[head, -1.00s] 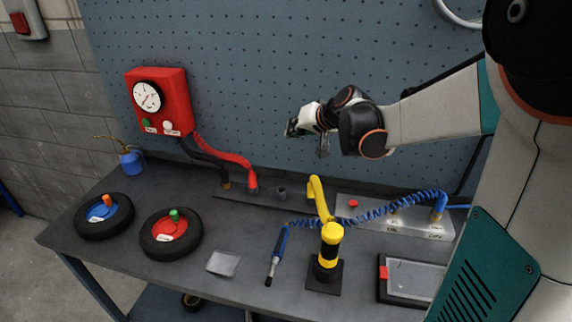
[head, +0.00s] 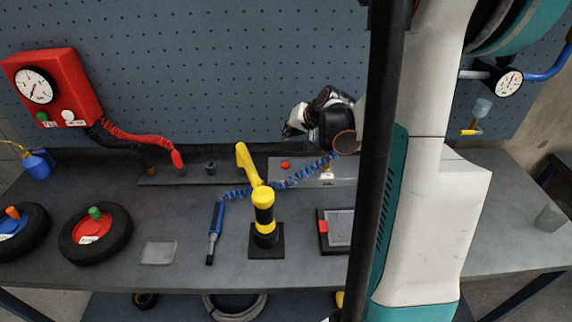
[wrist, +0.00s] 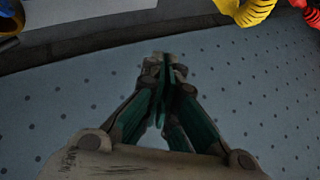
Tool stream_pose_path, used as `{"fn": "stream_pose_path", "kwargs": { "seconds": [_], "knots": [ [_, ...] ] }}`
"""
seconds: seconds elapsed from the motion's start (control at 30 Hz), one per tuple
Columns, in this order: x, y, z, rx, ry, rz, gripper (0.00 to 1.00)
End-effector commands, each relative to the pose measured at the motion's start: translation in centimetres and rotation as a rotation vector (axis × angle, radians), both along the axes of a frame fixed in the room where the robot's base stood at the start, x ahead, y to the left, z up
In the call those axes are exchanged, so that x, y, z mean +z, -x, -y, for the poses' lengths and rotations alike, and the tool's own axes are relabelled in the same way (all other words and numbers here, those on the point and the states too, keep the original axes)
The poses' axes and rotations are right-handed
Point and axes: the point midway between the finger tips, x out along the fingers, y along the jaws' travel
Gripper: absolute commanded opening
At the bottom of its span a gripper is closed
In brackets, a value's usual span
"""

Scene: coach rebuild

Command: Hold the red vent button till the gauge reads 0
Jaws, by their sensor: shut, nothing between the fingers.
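A small red button (head: 285,165) sits on a grey metal plate (head: 330,180) at the back of the bench in the head view. A round white gauge (head: 508,82) with a blue pipe is on the pegboard at the right; its reading is too small to tell. Another gauge (head: 35,86) is on a red box at the left. My gripper (head: 290,133) appears above the red button in the head view, apart from it. In the wrist view its fingers (wrist: 162,60) are together and empty, against the pegboard. The button is not identifiable there.
A yellow-and-black post (head: 264,218) with a yellow lever and a blue coiled hose stand before the plate. My column hides part of the right side.

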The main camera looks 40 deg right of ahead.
Motion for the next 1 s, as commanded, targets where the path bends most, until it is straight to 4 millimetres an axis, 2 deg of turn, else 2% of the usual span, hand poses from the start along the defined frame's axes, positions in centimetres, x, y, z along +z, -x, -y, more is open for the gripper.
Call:
{"fn": "stream_pose_path", "kwargs": {
  "seconds": [0.27,0.8,1.0],
  "knots": [
    [-1.4,0.0,0.0,0.001,0.001,0.0,0.0],
    [-8.1,0.0,0.0,0.001,0.0,0.001,0.0],
    [-8.9,0.0,0.0,0.001,0.0,0.001,0.0]
  ]
}}
